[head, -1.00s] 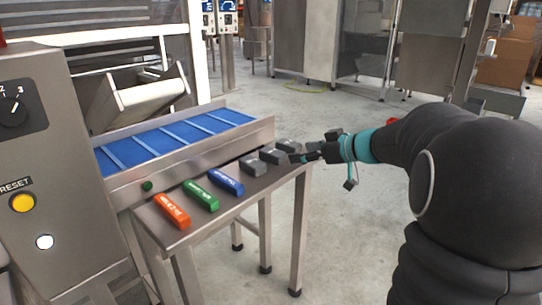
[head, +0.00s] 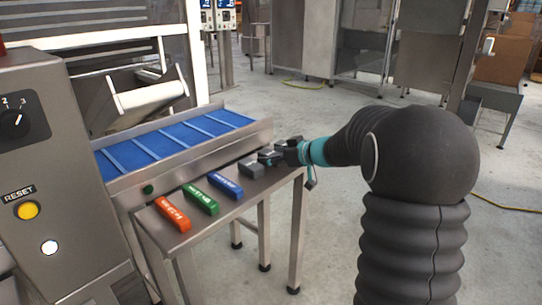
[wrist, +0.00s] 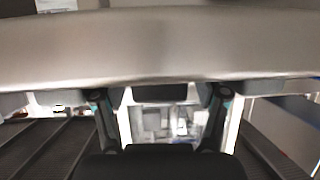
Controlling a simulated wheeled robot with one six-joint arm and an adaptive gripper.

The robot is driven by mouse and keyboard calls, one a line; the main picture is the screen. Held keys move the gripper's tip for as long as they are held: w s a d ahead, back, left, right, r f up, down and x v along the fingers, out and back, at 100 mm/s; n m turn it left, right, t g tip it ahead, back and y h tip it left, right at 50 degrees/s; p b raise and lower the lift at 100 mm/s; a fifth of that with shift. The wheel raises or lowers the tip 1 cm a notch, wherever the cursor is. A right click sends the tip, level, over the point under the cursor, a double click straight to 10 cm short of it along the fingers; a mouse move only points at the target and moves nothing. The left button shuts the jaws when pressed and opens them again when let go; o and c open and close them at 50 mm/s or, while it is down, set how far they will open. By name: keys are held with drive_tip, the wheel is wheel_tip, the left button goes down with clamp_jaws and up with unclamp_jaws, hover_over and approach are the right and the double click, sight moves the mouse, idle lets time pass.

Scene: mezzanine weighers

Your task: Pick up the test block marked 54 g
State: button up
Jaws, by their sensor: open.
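On a small steel table, grey blocks lie in a row at the right end. One grey block (head: 251,169) is in clear view; beside it my gripper (head: 277,156) is low at the table's right end and covers other grey blocks in part. No 54 g mark can be read, so I cannot tell which block bears it. In the wrist view my gripper (wrist: 160,95) has its two fingers apart, with no block clearly held between them. A blurred grey band crosses the top of that view.
Orange (head: 173,214), green (head: 201,198) and blue (head: 226,186) blocks with white lettering lie along the table (head: 236,207). A blue-belted conveyor (head: 175,142) with a steel side runs behind them. A control cabinet (head: 50,150) stands left. Floor at the right is open.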

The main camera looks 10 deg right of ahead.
drive_tip(key=c, duration=1.2)
drive_tip(key=shift+c, duration=0.2)
